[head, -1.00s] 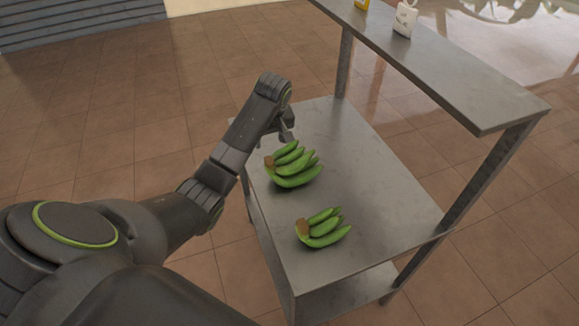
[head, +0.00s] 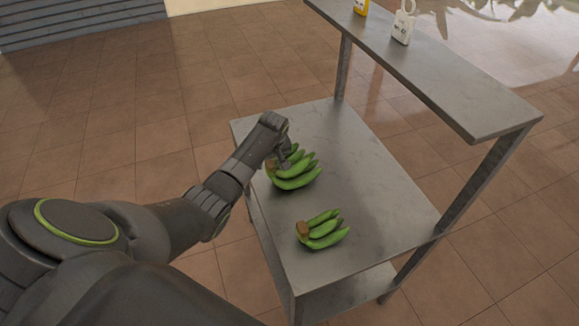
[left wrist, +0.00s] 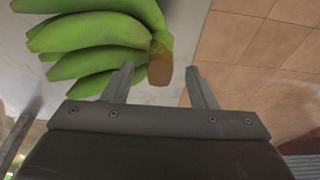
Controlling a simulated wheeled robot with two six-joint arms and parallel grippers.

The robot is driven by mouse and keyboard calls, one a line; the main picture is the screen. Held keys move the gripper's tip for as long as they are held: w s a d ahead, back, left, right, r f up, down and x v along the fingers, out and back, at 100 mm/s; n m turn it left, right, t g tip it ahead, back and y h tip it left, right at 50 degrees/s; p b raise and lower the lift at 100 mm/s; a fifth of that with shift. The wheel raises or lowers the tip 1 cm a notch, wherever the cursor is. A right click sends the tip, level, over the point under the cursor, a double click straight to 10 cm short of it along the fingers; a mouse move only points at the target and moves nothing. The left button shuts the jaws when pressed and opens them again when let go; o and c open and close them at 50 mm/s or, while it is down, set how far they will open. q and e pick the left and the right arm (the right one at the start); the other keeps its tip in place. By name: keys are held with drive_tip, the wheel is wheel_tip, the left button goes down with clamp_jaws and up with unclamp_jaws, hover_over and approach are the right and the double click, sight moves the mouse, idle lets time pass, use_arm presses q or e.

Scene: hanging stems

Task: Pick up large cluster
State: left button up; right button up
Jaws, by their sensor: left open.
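The large cluster of green bananas (head: 297,177) lies on the metal table's top, on the far left part. In the left wrist view the large cluster (left wrist: 92,32) fills the upper left, and its brown cut stem (left wrist: 160,62) points toward my gripper. My left gripper (head: 285,160) is open at the stem end of this cluster. In the left wrist view the two fingers of my left gripper (left wrist: 158,77) stand on either side of the stem, apart from each other. My right gripper is not in view.
A smaller green banana cluster (head: 325,232) lies nearer on the same metal table (head: 370,190). A raised shelf (head: 440,75) runs along the right, carrying a white tagged item (head: 403,25) and a yellow one (head: 361,6). The tabletop's right half is clear.

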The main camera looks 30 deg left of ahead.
use_arm(q)
drive_tip(key=shift+f, duration=0.25)
clamp_jaws()
drive_tip(key=shift+w+r, duration=0.15)
drive_tip(key=shift+r, duration=0.05)
